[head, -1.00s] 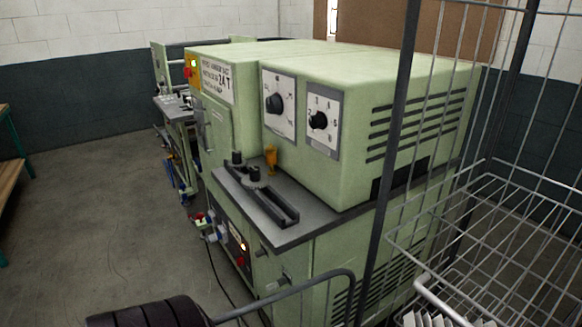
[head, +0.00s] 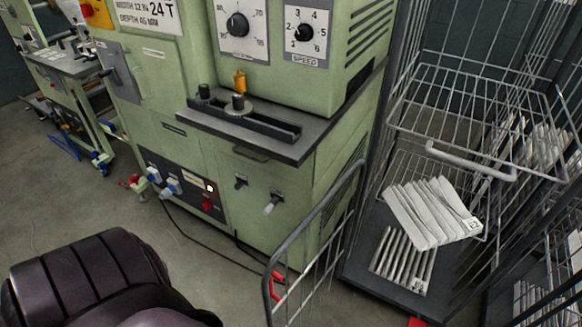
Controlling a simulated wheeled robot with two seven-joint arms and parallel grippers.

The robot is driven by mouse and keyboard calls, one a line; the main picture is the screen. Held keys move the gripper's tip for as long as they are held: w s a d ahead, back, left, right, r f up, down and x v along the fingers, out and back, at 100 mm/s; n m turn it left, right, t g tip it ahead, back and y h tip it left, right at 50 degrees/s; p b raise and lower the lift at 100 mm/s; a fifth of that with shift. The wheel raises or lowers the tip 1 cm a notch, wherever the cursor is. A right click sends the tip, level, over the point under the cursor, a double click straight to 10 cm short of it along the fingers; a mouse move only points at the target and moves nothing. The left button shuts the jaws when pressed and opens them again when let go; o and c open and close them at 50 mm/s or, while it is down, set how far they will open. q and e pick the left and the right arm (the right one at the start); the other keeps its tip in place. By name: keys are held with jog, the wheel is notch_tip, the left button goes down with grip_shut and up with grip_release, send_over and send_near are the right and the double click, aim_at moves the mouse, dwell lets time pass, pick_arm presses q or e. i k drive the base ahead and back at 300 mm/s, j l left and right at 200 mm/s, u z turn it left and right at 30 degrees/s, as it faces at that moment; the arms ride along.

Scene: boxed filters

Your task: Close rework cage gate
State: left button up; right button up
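The rework cage (head: 395,262) is a tall grey wire cage on the right, with wire baskets and a dark base. Its gate appears to be the low grey wire-mesh panel (head: 312,232) with a rounded top. The gate stands swung out from the cage's left side, toward the front of the green machine, so the cage front is open. A red latch or handle (head: 274,284) shows at the gate's free edge. The gate's lower part is cut off by the picture's bottom edge. Neither gripper is in view.
A green machine (head: 255,180) with dials stands behind the gate. A black cable (head: 200,236) runs along the floor beside it. White pleated filters (head: 432,212) lie inside the cage, with more on its base (head: 403,260). Bare floor (head: 60,215) lies at left.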

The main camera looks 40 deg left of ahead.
aim_at(267, 286)
jog(key=j+z, duration=0.15)
jog(key=j, duration=0.4)
jog(key=k+j+z, duration=0.15)
jog(key=j, duration=0.4)
jog(key=j+z, duration=0.15)
jog(key=j, duration=0.35)
jog(key=k+j+z, duration=0.15)
jog(key=j, duration=0.4)
